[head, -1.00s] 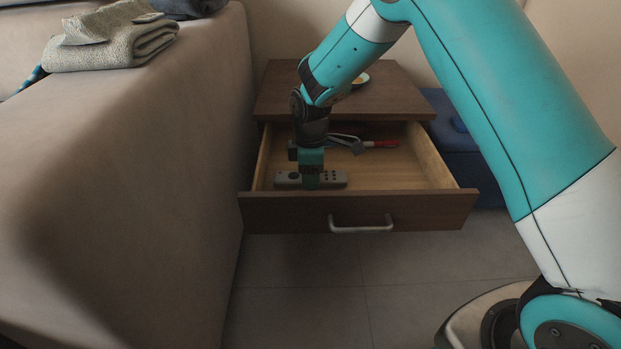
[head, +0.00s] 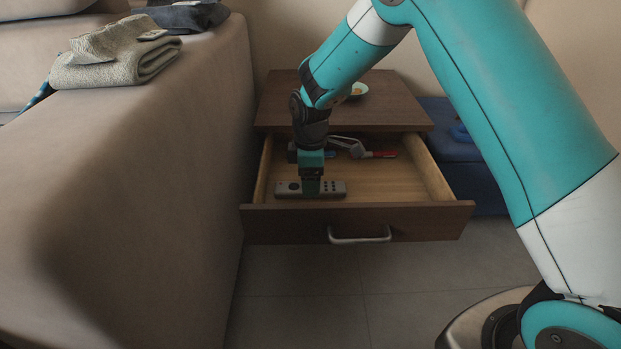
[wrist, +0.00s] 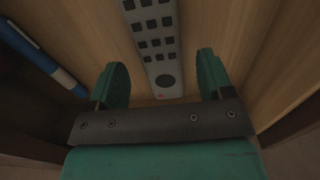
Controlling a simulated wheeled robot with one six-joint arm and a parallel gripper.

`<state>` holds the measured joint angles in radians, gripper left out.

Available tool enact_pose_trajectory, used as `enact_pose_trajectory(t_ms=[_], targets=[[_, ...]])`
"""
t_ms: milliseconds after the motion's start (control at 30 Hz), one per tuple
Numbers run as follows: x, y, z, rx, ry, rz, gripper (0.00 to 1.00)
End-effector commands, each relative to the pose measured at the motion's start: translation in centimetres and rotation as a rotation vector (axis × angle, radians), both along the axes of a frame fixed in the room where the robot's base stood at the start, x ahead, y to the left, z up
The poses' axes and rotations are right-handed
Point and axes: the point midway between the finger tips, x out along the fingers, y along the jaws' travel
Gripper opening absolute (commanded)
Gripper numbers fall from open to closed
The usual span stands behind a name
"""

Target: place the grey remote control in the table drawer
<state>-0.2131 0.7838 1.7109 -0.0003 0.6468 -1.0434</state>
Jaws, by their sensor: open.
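The grey remote control (head: 330,188) lies in the open table drawer (head: 355,221), near its front left. In the wrist view the remote (wrist: 155,45) lies on the wooden drawer floor, its buttons facing up. My gripper (head: 311,190) is inside the drawer, right over the remote. In the wrist view my gripper (wrist: 162,80) is open, with its two green fingers apart on either side of the remote's near end. I see a gap between each finger and the remote.
A blue and white pen-like item (wrist: 45,55) lies left in the drawer. Utensils with a red handle (head: 380,154) lie at its back. A small bowl (head: 358,90) stands on the table top (head: 410,110). The sofa (head: 150,180) borders the left; a blue box (head: 455,150) stands right.

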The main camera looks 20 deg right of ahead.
Motion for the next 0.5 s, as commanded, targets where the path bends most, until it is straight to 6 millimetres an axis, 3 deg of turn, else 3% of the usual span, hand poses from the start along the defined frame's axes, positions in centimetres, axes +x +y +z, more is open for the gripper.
enact_pose_trajectory(t_ms=[33,300,500], targets=[[0.0,0.0,1.8,0.000,-0.002,0.000,0.74],[0.1,0.0,7.8,0.000,-0.003,0.000,0.74],[-0.4,0.2,10.7,0.009,-0.004,-0.014,0.74]])
